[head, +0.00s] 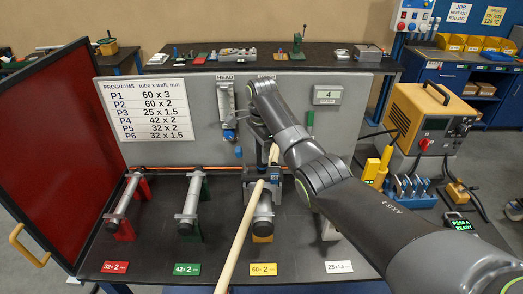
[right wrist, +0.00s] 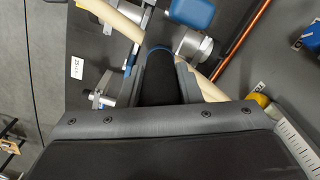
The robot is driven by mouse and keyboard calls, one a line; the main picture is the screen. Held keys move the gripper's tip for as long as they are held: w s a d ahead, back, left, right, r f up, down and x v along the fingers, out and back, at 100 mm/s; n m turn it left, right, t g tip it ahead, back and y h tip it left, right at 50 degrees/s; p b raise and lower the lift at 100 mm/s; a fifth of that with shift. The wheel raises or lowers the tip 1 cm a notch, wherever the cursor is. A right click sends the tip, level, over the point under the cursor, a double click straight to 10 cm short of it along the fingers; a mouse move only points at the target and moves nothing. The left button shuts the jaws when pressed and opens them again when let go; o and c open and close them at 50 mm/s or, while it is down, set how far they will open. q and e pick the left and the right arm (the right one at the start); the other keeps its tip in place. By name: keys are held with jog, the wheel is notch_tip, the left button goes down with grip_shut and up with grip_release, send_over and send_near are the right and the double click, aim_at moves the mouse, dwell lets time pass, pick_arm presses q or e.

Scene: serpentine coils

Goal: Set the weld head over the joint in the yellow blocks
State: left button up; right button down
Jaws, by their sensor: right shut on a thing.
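The weld head (head: 274,183), grey and blue, is at the yellow blocks (head: 262,238), the station with the yellow 60 × 2 label. It sits around or just above the grey tube (head: 264,208); I cannot tell whether it touches. My right gripper (head: 267,158) comes down from above, partly hidden behind my wrist, and is shut on the weld head. In the right wrist view my dark fingers (right wrist: 158,72) close over a blue-edged part. A beige hose (head: 240,230) slants from the head toward the front edge. The joint is hidden. My left gripper is out of view.
Red blocks (head: 122,229) and green blocks (head: 190,232) with tubes stand to the left. The grey back panel (head: 180,140) carries a program chart and a HEAD holder (head: 228,105). An orange power unit (head: 425,118) stands right. The red side panel (head: 55,160) bounds the left.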

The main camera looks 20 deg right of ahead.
aim_at(261, 164)
jog(key=shift+f, duration=2.6)
dwell(1.6)
